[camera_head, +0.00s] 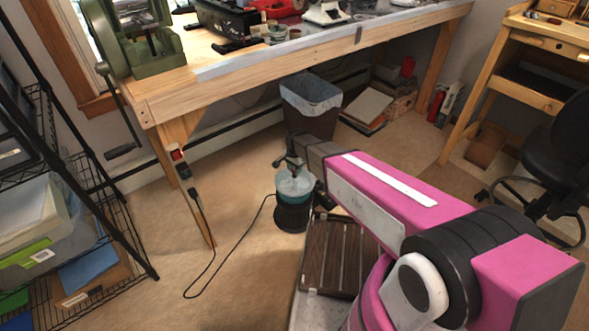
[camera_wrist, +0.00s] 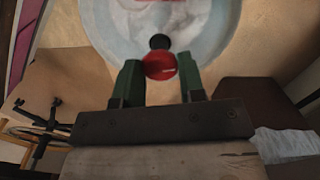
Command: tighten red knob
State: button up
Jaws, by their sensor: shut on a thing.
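The red knob (camera_wrist: 160,66) shows in the wrist view, small and round, in front of a pale round lid-like surface (camera_wrist: 116,22). A small dark round part (camera_wrist: 160,41) sits just beyond it. My gripper (camera_wrist: 158,63) has its two green fingers on either side of the knob and is shut on it. In the head view my gripper (camera_head: 288,163) is at the top of a teal round container (camera_head: 295,187) with a whitish top, on a black base (camera_head: 292,216). The knob cannot be made out in the head view.
A workbench (camera_head: 330,38) with a green machine (camera_head: 145,40) stands behind. A grey bin (camera_head: 312,100) is just beyond the container. A black cord (camera_head: 232,248) lies on the carpet at left. A wire shelf (camera_head: 105,235) is at left, a black chair (camera_head: 560,140) at right.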

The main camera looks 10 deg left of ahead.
dwell(0.3)
jog(key=o, duration=0.9)
jog(key=shift+o, duration=0.2)
jog(key=shift+r, duration=0.1)
notch_tip(320, 180, up, 10)
jog(key=shift+r, duration=0.25)
jog(key=shift+d, duration=0.1)
jog(key=s+d+r+n, duration=0.2)
jog(key=s+d, duration=0.1)
jog(key=d, duration=0.9)
jog(key=s+d+r+n, duration=0.2)
jog(key=s+d+r, duration=0.1)
jog(key=d, duration=0.9)
jog(key=s+d+r+n, duration=0.2)
jog(key=s+d, duration=0.3)
jog(key=d, duration=0.7)
jog(key=shift+s+r, duration=0.2)
jog(key=shift+r, duration=0.5)
